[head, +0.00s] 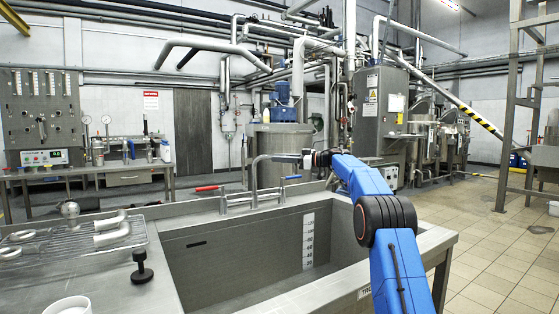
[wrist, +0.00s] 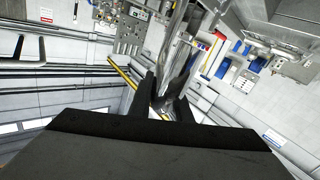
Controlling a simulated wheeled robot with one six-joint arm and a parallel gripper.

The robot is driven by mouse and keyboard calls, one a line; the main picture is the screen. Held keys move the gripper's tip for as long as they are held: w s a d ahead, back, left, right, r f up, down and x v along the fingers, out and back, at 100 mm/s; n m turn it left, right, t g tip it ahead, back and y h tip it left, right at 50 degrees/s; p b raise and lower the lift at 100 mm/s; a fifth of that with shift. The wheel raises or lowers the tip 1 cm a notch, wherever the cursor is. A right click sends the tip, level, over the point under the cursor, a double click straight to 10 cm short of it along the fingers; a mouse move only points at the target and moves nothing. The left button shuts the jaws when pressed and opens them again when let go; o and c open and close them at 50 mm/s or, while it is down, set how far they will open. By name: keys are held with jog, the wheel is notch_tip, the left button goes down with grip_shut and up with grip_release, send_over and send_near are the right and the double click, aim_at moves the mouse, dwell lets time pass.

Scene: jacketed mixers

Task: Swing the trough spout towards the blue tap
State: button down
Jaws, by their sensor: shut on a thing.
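The trough spout (head: 256,174) is a bent metal pipe rising from the mixer tap body at the trough's back edge. Its arm points right, on the side of the blue tap (head: 291,178). The red tap (head: 207,188) is on the left side. My gripper (head: 306,158) is at the spout's outer end, above and slightly right of the blue tap. In the wrist view, the shiny spout (wrist: 178,68) runs between the two dark fingers of my gripper (wrist: 165,103), which is shut on it. The fingers hide part of the spout's end.
The trough (head: 225,260) is an open steel basin with a level scale (head: 308,240) inside. A white tub (head: 68,306) stands at the front left.

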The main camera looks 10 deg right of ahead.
jog(key=shift+w+d+g, duration=0.15)
jog(key=shift+w+g, duration=0.1)
jog(key=shift+g, duration=0.05)
dwell(0.4)
jog(key=c, duration=1.6)
grip_release()
jog(key=shift+c, duration=0.2)
jog(key=v, duration=1.7)
jog(key=shift+d+f, duration=0.15)
jog(key=shift+f, duration=0.1)
